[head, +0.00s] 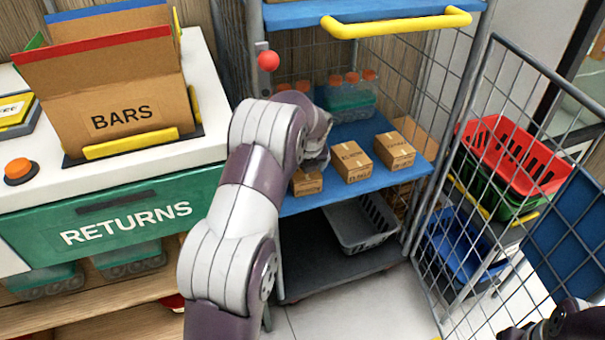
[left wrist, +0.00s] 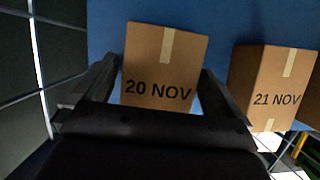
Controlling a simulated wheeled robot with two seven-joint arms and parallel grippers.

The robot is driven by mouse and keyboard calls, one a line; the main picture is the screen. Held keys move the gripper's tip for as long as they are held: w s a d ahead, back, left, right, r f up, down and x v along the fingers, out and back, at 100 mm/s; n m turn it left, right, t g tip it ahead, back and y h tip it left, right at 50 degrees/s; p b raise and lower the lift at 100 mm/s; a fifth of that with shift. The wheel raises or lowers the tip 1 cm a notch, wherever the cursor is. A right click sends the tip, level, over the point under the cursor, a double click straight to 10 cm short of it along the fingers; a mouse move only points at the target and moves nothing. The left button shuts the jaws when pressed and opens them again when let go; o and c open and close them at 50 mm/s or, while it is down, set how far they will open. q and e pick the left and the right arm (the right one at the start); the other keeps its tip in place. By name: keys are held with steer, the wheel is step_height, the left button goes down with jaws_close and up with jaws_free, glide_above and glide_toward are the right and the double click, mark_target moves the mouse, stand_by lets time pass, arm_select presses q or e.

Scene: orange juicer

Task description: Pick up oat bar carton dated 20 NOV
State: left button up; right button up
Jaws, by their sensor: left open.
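The carton dated 20 NOV (left wrist: 165,62) is a small brown box with a tape strip, standing on the blue shelf (left wrist: 225,22). In the left wrist view it sits between the two open fingers of my left gripper (left wrist: 155,95). I cannot tell whether the fingers touch it. The carton dated 21 NOV (left wrist: 272,85) stands to its right, outside the fingers. In the head view, the leftmost carton (head: 307,182) is partly hidden behind my left arm, with a middle carton (head: 351,162) and a right carton (head: 394,150) beside it. My left gripper itself is hidden there by its wrist.
The shelf is in a wire cage trolley with an open mesh door (head: 500,160) at right. A grey basket (head: 360,225) is below. A BARS box (head: 110,85) stands on the left counter.

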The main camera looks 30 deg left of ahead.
arm_select(q)
steer(key=shift+f+p, duration=0.2)
steer(key=shift+p, duration=0.1)
stand_by(0.4)
steer(key=c, duration=1)
